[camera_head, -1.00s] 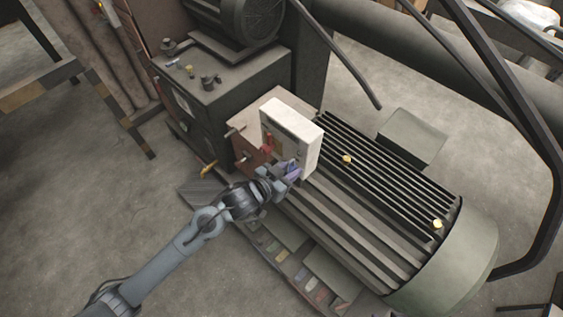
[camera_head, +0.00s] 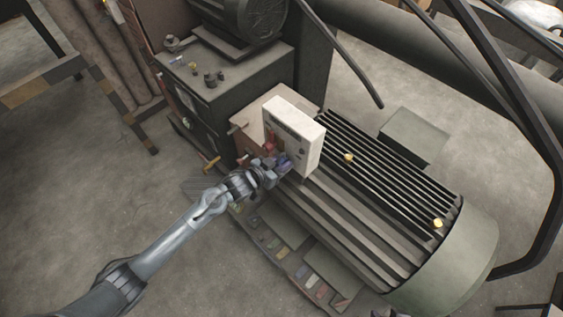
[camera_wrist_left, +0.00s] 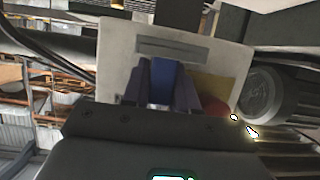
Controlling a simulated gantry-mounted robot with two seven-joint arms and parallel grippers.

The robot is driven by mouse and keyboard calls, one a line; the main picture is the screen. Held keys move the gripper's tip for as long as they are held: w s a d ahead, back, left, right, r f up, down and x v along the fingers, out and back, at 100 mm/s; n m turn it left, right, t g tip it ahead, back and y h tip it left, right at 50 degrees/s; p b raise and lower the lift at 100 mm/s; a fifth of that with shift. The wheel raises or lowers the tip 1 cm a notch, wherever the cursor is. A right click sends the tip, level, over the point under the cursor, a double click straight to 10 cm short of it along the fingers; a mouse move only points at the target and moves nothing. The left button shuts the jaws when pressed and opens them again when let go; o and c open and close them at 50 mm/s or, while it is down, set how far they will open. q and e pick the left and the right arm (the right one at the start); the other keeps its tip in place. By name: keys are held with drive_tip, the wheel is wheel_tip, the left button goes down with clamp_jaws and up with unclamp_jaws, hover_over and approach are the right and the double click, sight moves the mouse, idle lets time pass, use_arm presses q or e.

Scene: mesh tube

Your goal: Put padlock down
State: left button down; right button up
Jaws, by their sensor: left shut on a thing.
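A blue object (camera_wrist_left: 160,82), apparently the padlock, sits between the two fingers of my left gripper (camera_wrist_left: 160,88) in the left wrist view. In the head view, my left gripper (camera_head: 276,167) is shut on it, close to the front of the white box (camera_head: 293,125). The padlock is small and partly covered by the fingers there, so its shackle cannot be made out. The white box (camera_wrist_left: 195,50) fills the background behind the fingers in the wrist view. I cannot tell whether the padlock touches the box. My right gripper is not in view.
A red part (camera_head: 269,147) is on the box front beside my gripper. A large ribbed motor (camera_head: 365,195) lies to the right. A dark cabinet (camera_head: 222,105) with small items on top stands to the left. The floor (camera_head: 90,200) at the left is open.

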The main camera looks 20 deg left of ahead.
use_arm(q)
drive_tip(key=shift+f, duration=0.1)
drive_tip(key=shift+f, duration=0.15)
drive_tip(key=c, duration=0.9)
unclamp_jaws()
drive_tip(key=shift+a+f, duration=0.1)
drive_tip(key=shift+f, duration=0.1)
drive_tip(key=shift+s+r, duration=0.15)
drive_tip(key=shift+r, duration=0.2)
drive_tip(key=v, duration=1.2)
drive_tip(key=s+n+g+y, duration=0.1)
drive_tip(key=s+g, duration=0.2)
drive_tip(key=s, duration=0.4)
drive_tip(key=s+f+g+y, duration=0.1)
drive_tip(key=s+g+y, duration=0.1)
drive_tip(key=s, duration=0.6)
drive_tip(key=s+n+g+y, duration=0.1)
drive_tip(key=s+g, duration=0.3)
drive_tip(key=s, duration=0.4)
drive_tip(key=shift+d+f+n+y, duration=0.15)
drive_tip(key=shift+d+n+y, duration=0.15)
drive_tip(key=shift+y, duration=0.3)
